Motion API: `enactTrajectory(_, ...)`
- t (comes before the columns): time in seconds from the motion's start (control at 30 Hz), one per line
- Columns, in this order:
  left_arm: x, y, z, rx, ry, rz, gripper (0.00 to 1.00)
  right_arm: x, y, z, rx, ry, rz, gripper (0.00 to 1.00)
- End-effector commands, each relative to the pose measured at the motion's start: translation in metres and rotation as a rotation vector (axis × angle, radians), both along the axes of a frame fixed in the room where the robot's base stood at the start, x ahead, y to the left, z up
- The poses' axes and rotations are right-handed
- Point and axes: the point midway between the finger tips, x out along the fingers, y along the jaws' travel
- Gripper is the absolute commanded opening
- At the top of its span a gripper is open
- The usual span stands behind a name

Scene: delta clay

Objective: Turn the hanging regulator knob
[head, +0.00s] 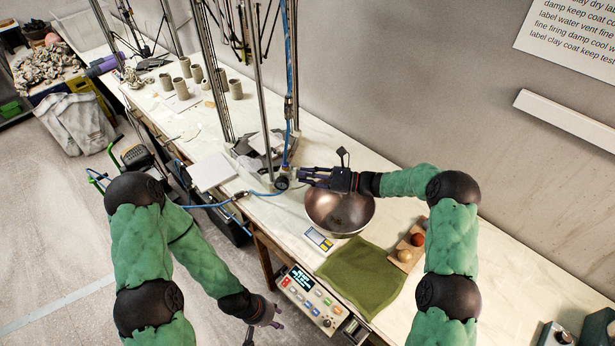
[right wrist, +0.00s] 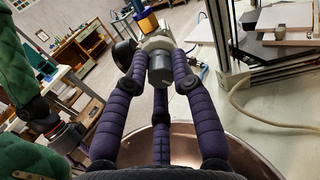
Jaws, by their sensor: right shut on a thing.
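The hanging regulator (head: 282,172) hangs on a blue hose above the bench, with a dark round gauge on it. In the right wrist view its grey knob (right wrist: 160,70) faces the palm. My right gripper (head: 303,174) reaches in from the right over the copper bowl. Its purple fingers close around the knob, two at the sides and one below, and the gripper is shut on it. Part of the knob is hidden by the fingers. My left gripper (head: 266,321) is low in front of the bench edge, empty, with its fingers apart.
A copper bowl (head: 340,212) stands beneath my right gripper. A green cloth (head: 362,276), a small tray with balls (head: 406,253) and a control box (head: 308,300) lie nearer. Metal posts (head: 262,100) rise just left of the regulator. Cups (head: 197,74) stand farther back.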

Motion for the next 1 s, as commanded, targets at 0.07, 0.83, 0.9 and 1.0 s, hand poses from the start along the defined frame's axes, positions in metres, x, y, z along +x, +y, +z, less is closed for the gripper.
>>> enactTrajectory(0.07, 0.000, 0.000, -0.010, 0.000, 0.000, 0.000, 0.40, 0.000, 0.000, -0.003, -0.006, -0.041, -0.001, 0.00)
enactTrajectory(0.83, 0.000, 0.000, -0.118, 0.000, 0.000, 0.000, 0.40, 0.000, 0.000, -0.008, -0.104, -0.729, 0.000, 0.00)
enactTrajectory(0.9, 0.000, 0.000, -0.129, 0.000, 0.000, 0.000, 0.40, 0.001, 0.000, -0.008, -0.114, -0.794, 0.000, 0.00)
enactTrajectory(1.0, 0.000, 0.000, -0.145, 0.000, 0.000, 0.000, 0.40, 0.001, 0.000, -0.008, -0.127, -0.888, -0.001, 0.00)
